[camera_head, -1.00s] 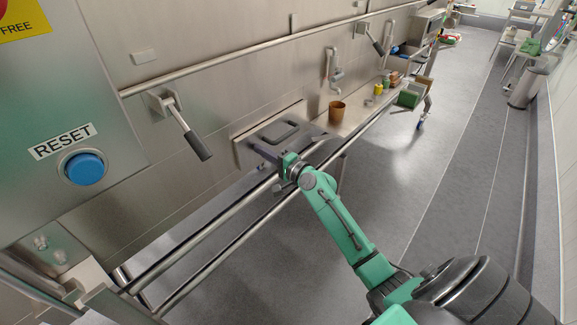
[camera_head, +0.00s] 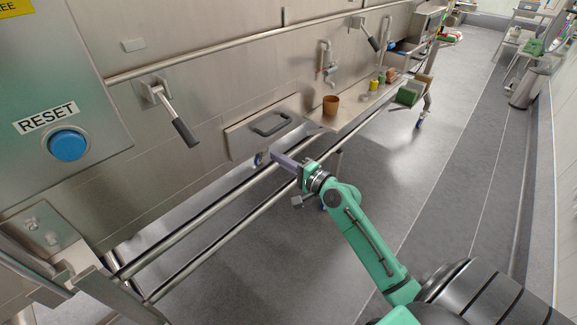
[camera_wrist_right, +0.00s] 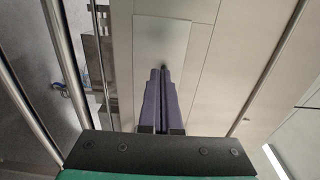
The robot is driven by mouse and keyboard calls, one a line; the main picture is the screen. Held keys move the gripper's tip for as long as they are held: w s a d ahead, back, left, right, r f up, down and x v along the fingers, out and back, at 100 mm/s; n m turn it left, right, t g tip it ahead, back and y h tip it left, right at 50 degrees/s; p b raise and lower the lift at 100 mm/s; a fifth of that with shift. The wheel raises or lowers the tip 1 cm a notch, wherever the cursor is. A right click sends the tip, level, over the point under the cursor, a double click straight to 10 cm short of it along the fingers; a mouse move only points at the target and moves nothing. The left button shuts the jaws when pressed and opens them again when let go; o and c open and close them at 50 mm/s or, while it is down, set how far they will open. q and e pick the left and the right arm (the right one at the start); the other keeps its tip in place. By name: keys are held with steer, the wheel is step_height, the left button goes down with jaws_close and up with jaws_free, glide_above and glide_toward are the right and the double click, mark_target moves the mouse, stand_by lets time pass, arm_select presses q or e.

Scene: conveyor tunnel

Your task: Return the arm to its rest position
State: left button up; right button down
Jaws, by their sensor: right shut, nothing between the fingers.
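My right arm (camera_head: 362,240) is green and comes in from the lower right in the head view. Its gripper (camera_head: 274,156) points left toward the steel wall, in front of and below the hatch panel with a handle (camera_head: 270,124). The purple fingers are together and hold nothing. In the right wrist view the gripper (camera_wrist_right: 160,72) also shows shut, its fingers pointing toward a pale steel panel (camera_wrist_right: 178,40). My left gripper is not in view.
Two steel rails (camera_head: 215,214) run below the gripper. A blue RESET button (camera_head: 69,146) and a lever (camera_head: 178,122) are at the left. A brown cup (camera_head: 331,105) stands on the ledge. Grey floor (camera_head: 400,165) is open to the right.

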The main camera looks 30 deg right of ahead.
steer(key=s+d+f+n+g+h, duration=0.1)
steer(key=s+f+n+g, duration=0.3)
steer(key=f, duration=0.8)
steer(key=s+d+f+g+h, duration=0.15)
steer(key=s+f, duration=0.45)
steer(key=f, duration=0.6)
steer(key=s+d+f+n+g+h, duration=0.1)
steer(key=s+d+f+g+h, duration=0.3)
steer(key=f, duration=0.7)
steer(key=s+a+f+n+g, duration=0.2)
steer(key=s+f+n, duration=0.2)
steer(key=s, duration=0.6)
steer(key=s+a+f+n+g+y, duration=0.1)
steer(key=s+a+f+n+g, duration=0.1)
steer(key=s+f, duration=0.5)
steer(key=s+a+f+n+g, duration=0.2)
steer(key=s+a+f+n, duration=0.2)
steer(key=s, duration=0.9)
step_height(320, 180, down, 3)
steer(key=shift+s+r+n+g, duration=0.2)
steer(key=shift+n+g, duration=0.15)
steer(key=shift+n, duration=0.75)
